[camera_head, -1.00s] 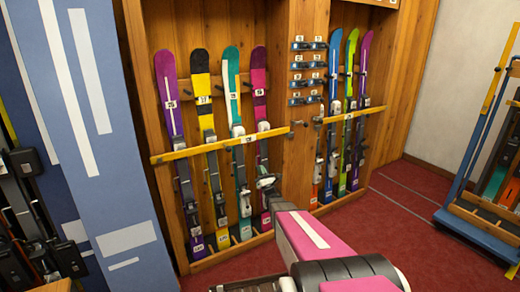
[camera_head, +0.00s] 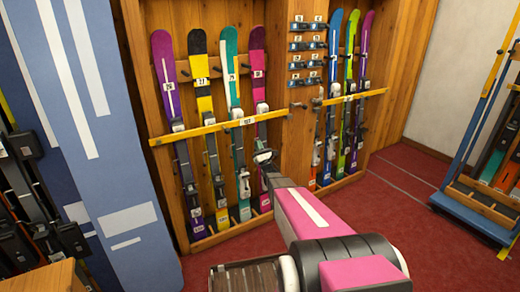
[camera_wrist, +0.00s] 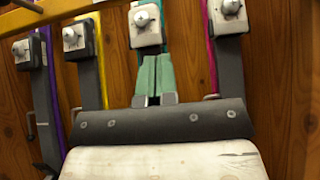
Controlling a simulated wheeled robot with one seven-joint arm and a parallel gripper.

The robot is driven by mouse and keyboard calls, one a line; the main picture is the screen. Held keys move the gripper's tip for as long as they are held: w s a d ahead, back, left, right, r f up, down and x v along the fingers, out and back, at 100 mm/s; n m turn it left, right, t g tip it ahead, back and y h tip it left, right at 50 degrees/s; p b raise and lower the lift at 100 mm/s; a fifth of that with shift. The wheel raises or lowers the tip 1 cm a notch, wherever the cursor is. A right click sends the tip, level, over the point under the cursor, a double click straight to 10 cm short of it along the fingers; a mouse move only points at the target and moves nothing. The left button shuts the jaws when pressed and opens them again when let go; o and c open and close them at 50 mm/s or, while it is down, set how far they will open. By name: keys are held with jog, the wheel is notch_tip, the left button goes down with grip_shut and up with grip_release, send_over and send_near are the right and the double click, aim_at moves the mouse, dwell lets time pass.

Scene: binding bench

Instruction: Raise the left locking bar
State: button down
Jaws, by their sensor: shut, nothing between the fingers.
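The left locking bar (camera_head: 195,131) is a yellow bar lying across the skis of the left rack bay, with a small white label near its middle. It also shows at the upper left of the wrist view (camera_wrist: 28,22). My gripper (camera_head: 263,156) is below the bar's right half, in front of the skis, apart from the bar in the picture. In the wrist view my gripper's green fingers (camera_wrist: 154,76) are together and empty, in front of a ski binding. The exact depth between fingers and skis is hard to tell.
Purple, yellow, teal and pink skis (camera_head: 256,60) stand behind the left bar. A second yellow bar (camera_head: 370,94) crosses the right bay. Small labelled holders (camera_head: 306,45) are on the post between. A blue panel (camera_head: 85,130) stands left, a blue cart (camera_head: 470,209) right.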

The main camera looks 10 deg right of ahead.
jog(key=w+a+r, duration=0.1)
jog(key=w+r, duration=0.2)
jog(key=r, duration=0.5)
jog(key=shift+w, duration=0.4)
